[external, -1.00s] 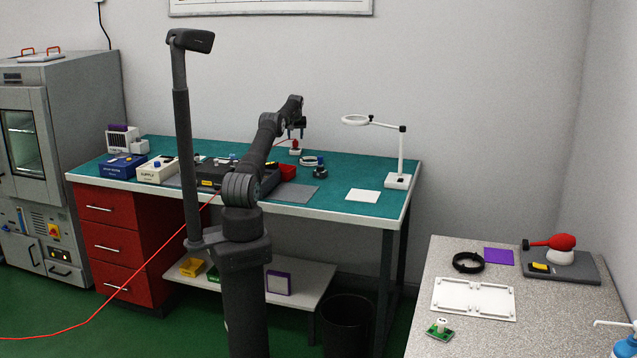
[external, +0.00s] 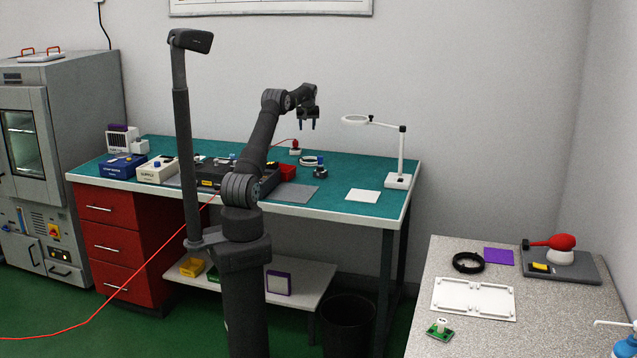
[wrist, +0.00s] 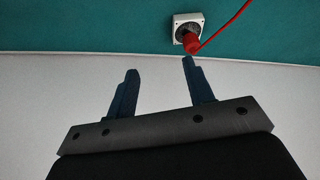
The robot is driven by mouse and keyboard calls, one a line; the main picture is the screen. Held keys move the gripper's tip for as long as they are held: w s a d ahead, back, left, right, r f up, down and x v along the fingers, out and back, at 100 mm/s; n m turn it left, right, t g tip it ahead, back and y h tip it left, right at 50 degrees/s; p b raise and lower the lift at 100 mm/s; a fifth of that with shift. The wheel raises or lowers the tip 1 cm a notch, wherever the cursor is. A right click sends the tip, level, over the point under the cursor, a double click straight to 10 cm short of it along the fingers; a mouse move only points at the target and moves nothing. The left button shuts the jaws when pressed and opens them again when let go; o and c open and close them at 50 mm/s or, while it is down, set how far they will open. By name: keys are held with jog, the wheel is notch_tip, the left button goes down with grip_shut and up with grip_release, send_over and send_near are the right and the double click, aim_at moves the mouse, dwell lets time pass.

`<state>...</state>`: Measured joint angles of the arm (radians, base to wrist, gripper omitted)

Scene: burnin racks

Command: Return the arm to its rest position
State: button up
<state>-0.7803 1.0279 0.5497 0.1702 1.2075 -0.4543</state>
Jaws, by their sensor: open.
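My gripper (external: 307,124) is raised above the back of the green-topped bench (external: 335,180), fingers pointing down. It is open and empty. In the wrist view, the two dark fingers (wrist: 158,80) are spread apart with nothing between them. Beyond them lies a red plug on a white socket box (wrist: 187,28) with a red cable; the same white box (external: 295,150) shows on the bench in the external view, below and left of the gripper and clear of it.
A white ring-lamp stand (external: 398,180) stands right of my gripper. A speckled side table (external: 420,300) is at right. The air around my gripper is clear.

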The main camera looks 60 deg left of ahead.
jog(key=s+a+f+n, duration=0.1)
jog(key=s+a+f, duration=0.1)
jog(key=s, duration=0.7)
jog(key=s+a+f+n, duration=0.1)
jog(key=s+a+f, duration=0.1)
jog(key=s+a, duration=0.3)
jog(key=s+a+f+n+g, duration=0.1)
jog(key=s+a, duration=0.3)
jog(key=s, duration=0.9)
jog(key=shift+x, duration=0.75)
jog(key=shift+d, duration=0.15)
jog(key=w+d+r+m, duration=0.1)
jog(key=w+d+r, duration=0.1)
jog(key=w, duration=0.7)
jog(key=w+d+r, duration=0.3)
jog(key=w+d, duration=0.2)
jog(key=w, duration=0.4)
jog(key=shift+d+r+m+t, duration=0.2)
jog(key=shift+m+t, duration=0.1)
jog(key=shift+m, duration=0.1)
jog(key=shift+s, duration=0.1)
